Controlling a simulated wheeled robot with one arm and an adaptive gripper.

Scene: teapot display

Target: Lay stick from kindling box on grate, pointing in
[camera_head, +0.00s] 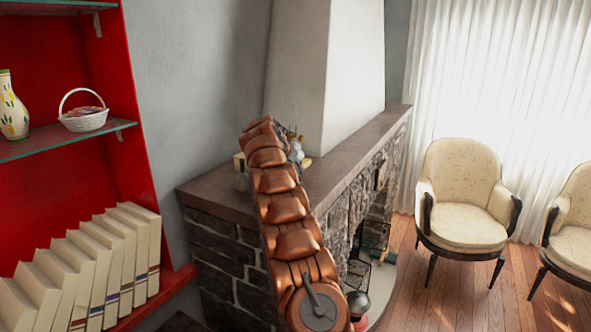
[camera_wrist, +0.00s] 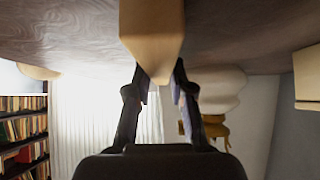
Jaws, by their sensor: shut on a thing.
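In the wrist view my gripper (camera_wrist: 159,78) has its two dark fingers closed on either side of a pale, plain, stick-like wooden piece (camera_wrist: 152,35). The piece runs from the top edge and narrows to an end between the fingertips. In the head view my copper arm reaches to the mantel, and its bend hides most of the gripper and the held piece. The fireplace opening (camera_head: 375,235) is partly visible below the mantel; no grate can be made out clearly.
The stone fireplace has a brown mantel (camera_head: 348,142) beneath my arm. A dark mesh screen (camera_head: 357,272) stands by the hearth. A red shelf unit holds books (camera_head: 100,255), a white basket (camera_head: 84,118) and a vase (camera_head: 12,108). A cream armchair (camera_head: 465,190) stands right, with wooden floor between.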

